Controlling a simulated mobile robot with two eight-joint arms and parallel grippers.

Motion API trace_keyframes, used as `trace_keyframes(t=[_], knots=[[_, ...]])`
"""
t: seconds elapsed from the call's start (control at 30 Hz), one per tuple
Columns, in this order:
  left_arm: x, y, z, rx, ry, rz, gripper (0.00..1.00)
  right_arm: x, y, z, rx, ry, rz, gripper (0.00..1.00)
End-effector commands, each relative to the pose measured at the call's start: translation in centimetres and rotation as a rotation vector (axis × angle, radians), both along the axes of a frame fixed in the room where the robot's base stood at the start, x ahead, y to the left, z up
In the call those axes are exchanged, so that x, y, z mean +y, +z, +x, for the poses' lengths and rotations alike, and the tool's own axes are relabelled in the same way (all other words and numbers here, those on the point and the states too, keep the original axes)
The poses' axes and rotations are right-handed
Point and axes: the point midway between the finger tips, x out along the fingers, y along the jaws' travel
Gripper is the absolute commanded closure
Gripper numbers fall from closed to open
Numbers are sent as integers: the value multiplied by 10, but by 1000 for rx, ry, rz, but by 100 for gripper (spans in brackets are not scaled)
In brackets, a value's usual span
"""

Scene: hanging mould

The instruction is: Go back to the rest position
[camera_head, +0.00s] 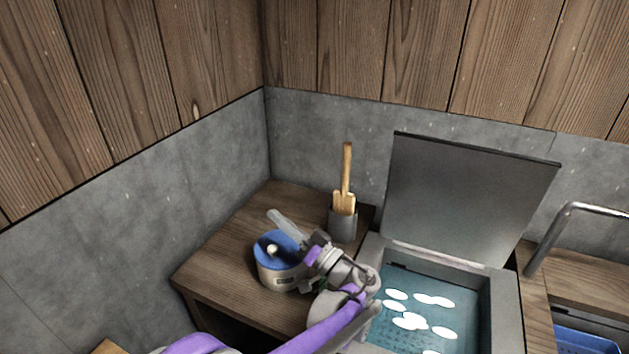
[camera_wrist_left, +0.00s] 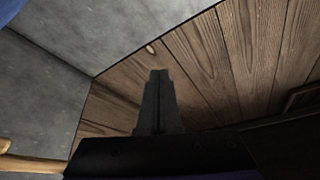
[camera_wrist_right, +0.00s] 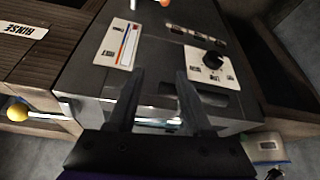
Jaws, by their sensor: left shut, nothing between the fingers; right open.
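My left gripper (camera_head: 275,217) is in the head view above the left side table, over and beside a round pale pot with a blue top (camera_head: 280,277). Its fingers are shut with nothing between them. In the left wrist view the shut fingers (camera_wrist_left: 158,75) point at bare wooden boards. My right gripper (camera_wrist_right: 160,74) shows only in its own wrist view. It is open and empty, with its fingers apart in front of a dark grey panel (camera_wrist_right: 160,50). My right arm does not show clearly in the head view.
A vat (camera_head: 505,300) of teal liquid holds several white discs under a raised grey lid (camera_head: 470,195). A grey cup (camera_head: 343,228) holds wooden-handled tools at the back. A metal pipe (camera_head: 560,225) and blue bin (camera_head: 580,343) stand right. The panel has a black knob (camera_wrist_right: 206,61).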

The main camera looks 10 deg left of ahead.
Motion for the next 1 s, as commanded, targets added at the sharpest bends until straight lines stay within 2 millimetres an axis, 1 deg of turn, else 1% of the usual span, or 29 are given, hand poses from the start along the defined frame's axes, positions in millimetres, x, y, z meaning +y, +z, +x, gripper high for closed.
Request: trace_keyframes(t=[0.07, 0.13, 0.17, 0.27, 0.3, 0.37, 0.4, 0.47, 0.5, 0.57, 0.6, 0.67, 0.7, 0.77, 0.8, 0.9, 1.0], knots=[[4, 1, -2, 15, 5, -11, 100, 0, 1, 0, 0, 0, 0, 50], [15, 1, -8, 63, 18, -47, 100, 0, 4, 0, -1, 0, 0, 50], [21, 0, -11, 95, 25, -72, 100, 0, 6, 1, -2, 0, 0, 50], [50, -6, -33, 253, 50, -198, 100, 0, 16, 2, -5, 0, 0, 50], [62, -12, -46, 330, 52, -263, 100, 0, 21, 2, -7, 0, 0, 50], [76, -22, -68, 450, 45, -370, 100, 0, 28, 3, -9, 0, 0, 50], [81, -31, -83, 525, 31, -441, 100, 0, 32, 4, -10, 0, 0, 50], [85, -44, -108, 627, -2, -548, 100, 0, 39, 5, -13, 0, 0, 50], [85, -52, -124, 688, -33, -619, 100, 0, 44, 6, -14, 0, 0, 50], [81, -65, -149, 770, -89, -721, 100, 0, 51, 7, -17, 0, 0, 50], [75, -73, -165, 816, -133, -789, 100, 0, 55, 8, -19, 0, 0, 50], [64, -83, -189, 872, -213, -885, 100, 0, 62, 9, -22, 0, 0, 50], [54, -89, -204, 902, -271, -946, 100, 0, 67, 11, -24, 0, 0, 50], [38, -97, -223, 930, -360, -1029, 100, 0, 74, 12, -27, 0, 0, 50], [26, -100, -234, 939, -421, -1077, 100, 0, 78, 13, -29, 0, 0, 50], [1, -105, -255, 937, -558, -1171, 100, 0, 87, 16, -34, 0, 0, 50], [-17, -107, -266, 920, -656, -1227, 100, 0, 93, 18, -37, 0, 0, 50]])
